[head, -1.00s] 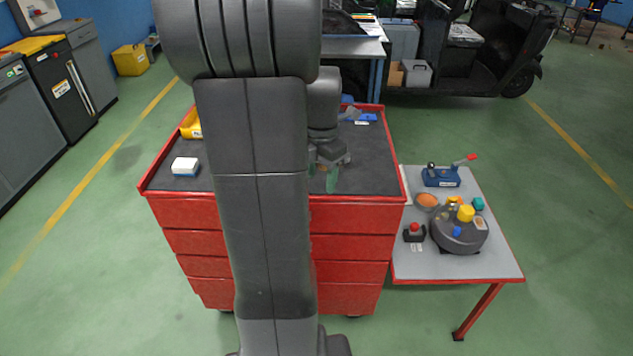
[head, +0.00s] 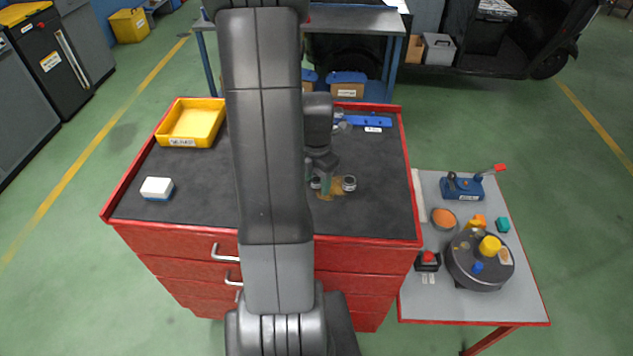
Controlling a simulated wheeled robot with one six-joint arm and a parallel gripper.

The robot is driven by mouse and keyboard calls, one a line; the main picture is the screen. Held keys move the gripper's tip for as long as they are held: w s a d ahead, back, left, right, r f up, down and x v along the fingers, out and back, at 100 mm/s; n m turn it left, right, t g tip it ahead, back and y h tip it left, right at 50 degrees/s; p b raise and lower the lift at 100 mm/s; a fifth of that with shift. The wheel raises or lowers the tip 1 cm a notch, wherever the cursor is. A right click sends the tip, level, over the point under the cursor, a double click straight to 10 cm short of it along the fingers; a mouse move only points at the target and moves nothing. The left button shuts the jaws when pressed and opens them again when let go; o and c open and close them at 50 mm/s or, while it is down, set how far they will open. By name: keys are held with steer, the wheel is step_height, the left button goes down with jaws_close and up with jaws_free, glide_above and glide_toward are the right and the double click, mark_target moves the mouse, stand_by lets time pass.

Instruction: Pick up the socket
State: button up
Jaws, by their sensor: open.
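Two small silvery cylinders that look like sockets stand on the dark mat of the red cabinet (head: 385,205). One socket (head: 349,184) is just right of my gripper. The other socket (head: 316,183) shows between or just behind the greenish fingers. My gripper (head: 317,179) points down with its fingers apart. I cannot tell its exact height or whether it touches anything. A brown stain (head: 331,194) lies on the mat around them. My arm hides the middle of the cabinet top.
A yellow bin (head: 192,122) and a white-and-blue block (head: 157,188) are left on the mat. A blue rail (head: 364,121) is at the back right. A side table (head: 415,308) holds a round dark fixture (head: 480,262), an orange bowl (head: 444,218) and a blue clamp (head: 462,188).

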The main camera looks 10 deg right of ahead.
steer(key=shift+f, duration=0.15)
steer(key=c, duration=1.1)
